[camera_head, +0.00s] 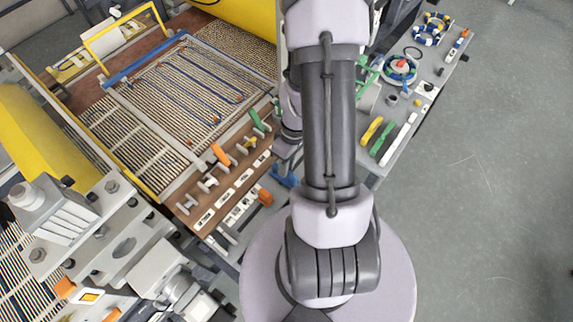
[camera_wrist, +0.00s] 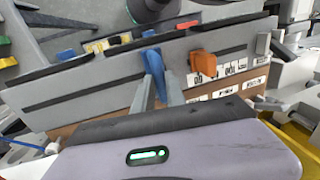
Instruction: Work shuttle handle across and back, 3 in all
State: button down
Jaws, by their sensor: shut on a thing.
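A blue handle (camera_wrist: 153,62), which I take to be the shuttle handle, stands out from a grey panel (camera_wrist: 75,84) with long dark slots in the wrist view. My gripper (camera_wrist: 157,82) is shut on this handle, with one finger on each side of it. In the head view a blue piece (camera_head: 285,177) shows beside my arm at the machine's front edge. My gripper is mostly hidden behind my arm there. The handle's seat in the panel is partly hidden by the fingers.
An orange handle (camera_wrist: 204,63) sits right of the blue one, near white labels (camera_wrist: 224,92). In the head view several levers stand on a brown panel (camera_head: 185,203) before the mesh bed (camera_head: 185,85). A tool bench (camera_head: 395,138) lies right, with open floor (camera_head: 480,180) beyond.

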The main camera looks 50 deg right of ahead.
jog(key=d, duration=1)
jog(key=shift+w+r, duration=0.1)
jog(key=shift+w, duration=0.3)
jog(key=c, duration=1.4)
grip_release()
jog(key=shift+o, duration=0.2)
